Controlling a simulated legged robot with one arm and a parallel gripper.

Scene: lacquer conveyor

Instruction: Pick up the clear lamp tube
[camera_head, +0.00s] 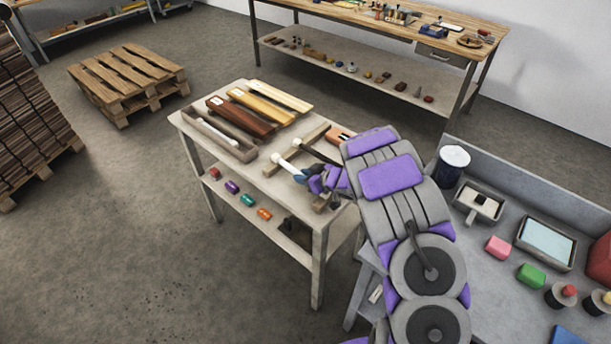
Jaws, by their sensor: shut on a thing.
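The clear lamp tube (287,166) is a short pale bluish tube with a white end, over the top of the small grey table. My gripper (310,182), purple and dark, reaches in from the right and is shut on the tube's near right end. The tube points up and left out of the jaws. The held end is hidden by the fingers, and I cannot tell whether the tube touches the tabletop.
Wooden pieces (262,108) and a long tray (219,138) fill the table's left and back. Small coloured items lie on its lower shelf (283,232). A grey bench (477,285) stands right.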

